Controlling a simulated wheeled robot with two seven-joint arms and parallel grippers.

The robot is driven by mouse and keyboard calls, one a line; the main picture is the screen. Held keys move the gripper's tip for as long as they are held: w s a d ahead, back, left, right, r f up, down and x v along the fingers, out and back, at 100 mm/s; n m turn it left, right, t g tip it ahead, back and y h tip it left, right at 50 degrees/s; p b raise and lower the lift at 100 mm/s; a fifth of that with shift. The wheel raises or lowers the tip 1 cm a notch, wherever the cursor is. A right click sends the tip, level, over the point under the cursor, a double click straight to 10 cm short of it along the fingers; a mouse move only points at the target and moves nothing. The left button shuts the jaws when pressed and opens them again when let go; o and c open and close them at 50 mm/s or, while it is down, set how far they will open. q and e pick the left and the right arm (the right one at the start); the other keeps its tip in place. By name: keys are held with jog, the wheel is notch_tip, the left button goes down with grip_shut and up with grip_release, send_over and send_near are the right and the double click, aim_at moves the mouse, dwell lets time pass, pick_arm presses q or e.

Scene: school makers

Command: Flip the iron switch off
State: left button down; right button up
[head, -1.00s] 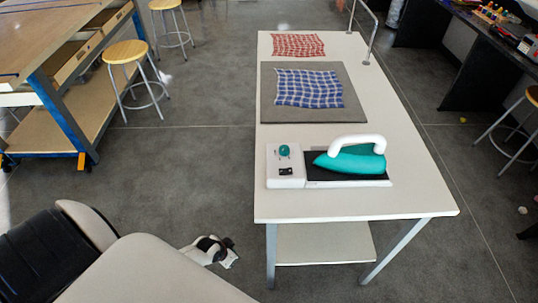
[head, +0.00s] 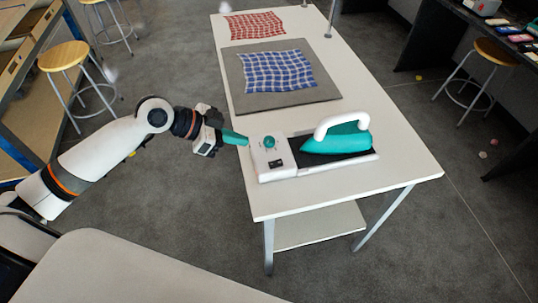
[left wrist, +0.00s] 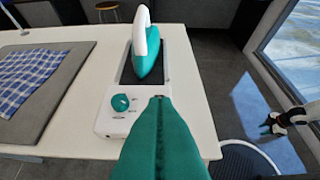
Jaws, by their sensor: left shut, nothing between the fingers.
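The teal iron (head: 340,141) with a white handle rests on the black plate of its white station (head: 262,172) near the table's front edge. The station's left part carries a teal knob (head: 269,142) and a small black switch (head: 275,163). My left gripper (head: 243,140) is shut and empty, its teal fingertips just left of the station near the knob. In the left wrist view, the shut fingers (left wrist: 160,100) cover part of the station, beside the knob (left wrist: 120,102); the switch is partly visible (left wrist: 119,115). My right gripper (left wrist: 268,124) shows small at the right there.
The white table (head: 400,165) also bears a grey board (head: 240,105) with a blue checked cloth (head: 278,71) and a red checked cloth (head: 255,25) behind. Stools (head: 63,57) stand on the floor to the left. The table's front right is clear.

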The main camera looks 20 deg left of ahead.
aim_at(271, 164)
pick_arm(q)
jog(key=shift+a, duration=0.1)
pick_arm(e)
jog(key=shift+a, duration=0.2)
